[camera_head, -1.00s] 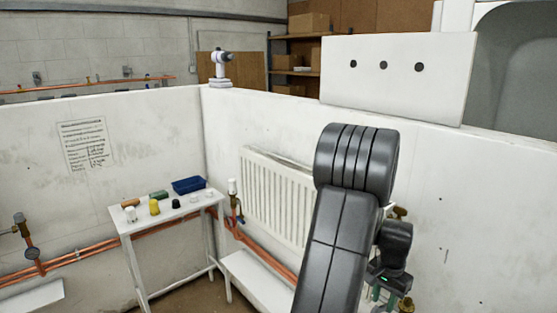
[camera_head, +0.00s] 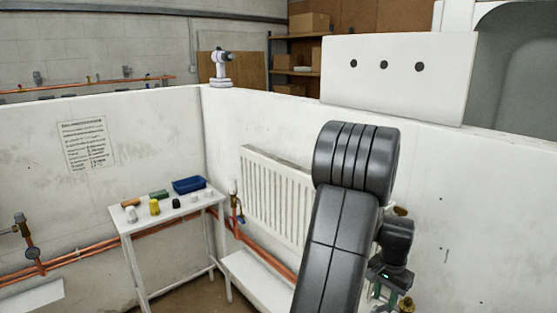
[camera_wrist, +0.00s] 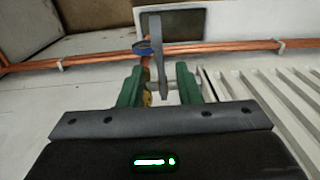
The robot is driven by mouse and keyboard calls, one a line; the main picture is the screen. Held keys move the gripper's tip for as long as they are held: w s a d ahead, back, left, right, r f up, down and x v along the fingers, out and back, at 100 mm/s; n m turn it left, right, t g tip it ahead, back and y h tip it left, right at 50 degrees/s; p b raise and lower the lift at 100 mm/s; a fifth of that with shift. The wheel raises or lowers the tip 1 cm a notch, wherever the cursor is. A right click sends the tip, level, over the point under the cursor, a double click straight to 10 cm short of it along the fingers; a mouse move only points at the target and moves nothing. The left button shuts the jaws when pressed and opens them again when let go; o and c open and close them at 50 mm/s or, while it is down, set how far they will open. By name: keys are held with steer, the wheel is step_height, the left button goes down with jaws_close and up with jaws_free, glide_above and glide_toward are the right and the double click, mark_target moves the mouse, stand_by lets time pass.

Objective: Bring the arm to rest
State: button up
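In the head view my arm rises in front of the right wall and folds over. My gripper (camera_head: 388,292) hangs low behind the arm, and its fingertips are mostly hidden there. In the wrist view my gripper (camera_wrist: 159,82) shows two green fingers standing apart with a gap between them. A long grey piece (camera_wrist: 157,50) shows in line with that gap; room shows on both sides of it, and I cannot tell its distance. I see nothing clearly clamped.
A white radiator (camera_head: 278,200) hangs on the wall left of my arm. A white table (camera_head: 170,218) carries a blue tray (camera_head: 188,185) and several small parts. Copper pipes (camera_head: 75,258) run low along the walls. A white panel (camera_head: 400,90) with three dark holes stands above the wall.

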mark_target(381, 307)
step_height(381, 307, up, 10)
steer(key=r, duration=0.1)
step_height(381, 307, down, 14)
steer(key=shift+f, duration=0.1)
steer(key=shift+f+b, duration=0.25)
steer(key=shift+b, duration=0.35)
steer(key=shift+s+a+f+t+h+b, duration=0.15)
steer(key=shift+s+a+t+h+b, duration=0.2)
steer(key=shift+b, duration=0.5)
steer(key=b, duration=0.3)
steer(key=f+t+h+b, duration=0.1)
steer(key=b, duration=0.2)
steer(key=f+t+h+b, duration=0.1)
steer(key=b, duration=0.2)
steer(key=shift+s+a+f+h, duration=0.1)
steer(key=shift+s+a+h, duration=0.15)
steer(key=shift+a, duration=0.1)
steer(key=s+a+r, duration=0.2)
steer(key=a+r, duration=0.1)
steer(key=r, duration=0.3)
steer(key=s+a+r+n+p, duration=0.1)
steer(key=s+a+r, duration=0.2)
steer(key=r, duration=0.3)
steer(key=shift+s+r, duration=0.3)
steer(key=shift+r, duration=0.05)
